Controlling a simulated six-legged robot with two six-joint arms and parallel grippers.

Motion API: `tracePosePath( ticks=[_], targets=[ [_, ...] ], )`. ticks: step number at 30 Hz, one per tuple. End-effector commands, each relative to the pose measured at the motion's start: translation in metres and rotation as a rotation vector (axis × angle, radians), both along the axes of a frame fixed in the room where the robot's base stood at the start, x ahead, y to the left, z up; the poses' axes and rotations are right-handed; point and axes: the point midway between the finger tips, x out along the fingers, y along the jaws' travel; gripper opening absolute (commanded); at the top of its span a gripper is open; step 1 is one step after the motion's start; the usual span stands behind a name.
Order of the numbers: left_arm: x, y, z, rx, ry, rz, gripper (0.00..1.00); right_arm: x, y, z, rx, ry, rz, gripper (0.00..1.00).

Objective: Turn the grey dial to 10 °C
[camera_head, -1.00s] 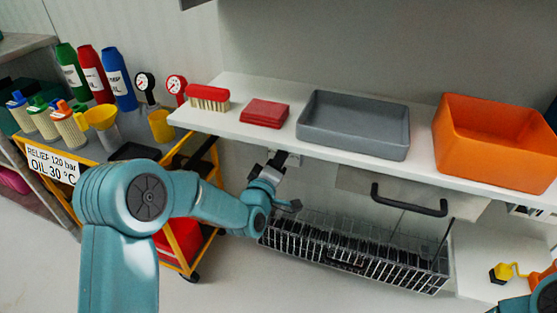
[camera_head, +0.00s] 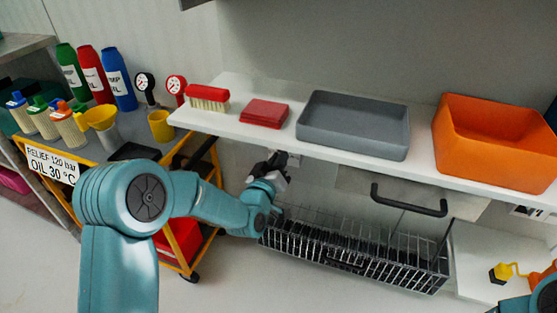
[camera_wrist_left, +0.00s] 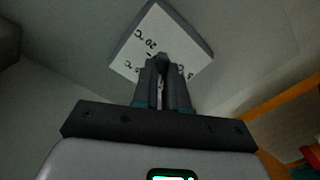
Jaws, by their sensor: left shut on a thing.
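My left gripper (camera_head: 280,158) is under the white shelf, at a small pale plate (camera_head: 294,160) on the wall. In the left wrist view the gripper (camera_wrist_left: 163,62) is shut on the grey dial, which its fingers mostly hide. The white plate (camera_wrist_left: 152,27) behind it looks tilted and carries upside-down markings, with "20 °C" readable and others partly covered. The dial's pointer is hidden, so its setting cannot be read.
The white shelf (camera_head: 250,140) above my left gripper holds a red brush (camera_head: 207,97), red cloths (camera_head: 264,112), a grey tray (camera_head: 352,152) and an orange bin (camera_head: 492,185). A wire basket (camera_head: 350,262) hangs below right. A yellow cart (camera_head: 170,262) stands left, its sign reading "OIL 30 °C".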

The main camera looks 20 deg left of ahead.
Motion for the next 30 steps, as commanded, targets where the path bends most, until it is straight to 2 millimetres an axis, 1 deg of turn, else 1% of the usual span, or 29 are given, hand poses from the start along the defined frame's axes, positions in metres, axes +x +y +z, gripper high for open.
tracePosePath(
  ticks=[1,13,14,15,16,25,28,30],
  targets=[
    [0.001,0.0,0.003,0.005,-0.007,0.0,0.0,0.0,0.0,0.0,0.0,0.0,0.0,0.63],
    [0.001,0.0,0.003,0.008,-0.008,0.0,0.0,0.0,0.0,0.0,0.0,0.0,0.0,0.63],
    [0.001,0.0,0.003,0.008,-0.008,0.0,0.22,0.0,0.0,0.0,0.0,0.0,0.0,0.63],
    [0.001,0.0,0.003,0.008,-0.008,0.0,0.35,0.0,0.0,0.0,0.0,0.0,0.0,0.63],
    [0.001,0.0,0.003,0.008,-0.007,0.0,0.38,0.0,0.0,0.0,0.0,0.0,0.0,0.63],
    [-0.001,0.0,0.001,0.007,-0.002,0.0,0.38,0.0,0.0,0.001,0.0,0.001,0.0,0.63],
    [-0.01,0.0,0.002,0.007,-0.002,0.0,0.38,-0.002,0.0,0.004,0.001,0.005,0.001,0.63],
    [-0.022,0.001,0.003,0.007,0.0,0.0,0.38,-0.004,0.001,0.008,0.003,0.012,0.001,0.63]
  ],
)
